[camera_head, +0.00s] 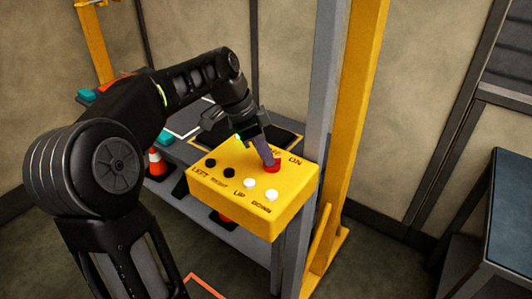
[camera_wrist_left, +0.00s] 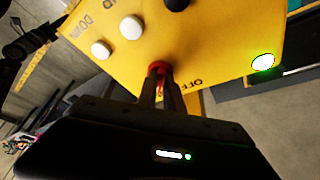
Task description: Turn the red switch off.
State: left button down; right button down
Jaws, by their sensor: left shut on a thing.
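The yellow control box (camera_head: 235,196) is fixed by the grey post, with black and white buttons and printed labels on its top. The red switch (camera_head: 273,167) stands near the ON label at the box's far right part; the other label is mostly covered by my gripper. My left gripper (camera_head: 269,157) reaches down from above and is shut on the red switch. In the left wrist view, its fingers (camera_wrist_left: 166,88) close around the red switch (camera_wrist_left: 157,68), with the OFF label beside them. A green lamp (camera_wrist_left: 262,62) is lit on the box. My right gripper is not seen.
A grey post (camera_head: 318,95) and a yellow upright (camera_head: 356,110) rise right behind the box. A dark table (camera_head: 507,215) stands at far right, with open floor between.

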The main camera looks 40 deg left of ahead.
pick_arm(q)
jog(key=shift+n, duration=0.3)
jog(key=shift+s+d+f+n+t+y+b, duration=0.15)
jog(key=shift+n+t+y+b, duration=0.25)
jog(key=shift+n+b, duration=0.7)
jog(key=n, duration=0.1)
jog(key=n+y+b, duration=0.1)
jog(key=n, duration=0.2)
jog(key=shift+d+n+t+y, duration=0.3)
jog(key=n+y, duration=0.1)
jog(key=n, duration=0.2)
jog(key=d+n+y+b, duration=0.1)
jog(key=n, duration=0.2)
jog(key=shift+y, duration=0.3)
jog(key=shift+w+d+n+g+y+b, duration=0.1)
jog(key=shift+n+g+y+b, duration=0.2)
jog(key=shift+n, duration=0.9)
jog(key=shift+w+d+n+g+y+b, duration=0.15)
jog(key=shift+n+g+y, duration=0.25)
jog(key=shift+n, duration=0.8)
jog(key=shift+a, duration=0.1)
jog(key=c, duration=1.5)
grip_release()
jog(key=shift+s+r, duration=0.1)
jog(key=shift+r, duration=0.15)
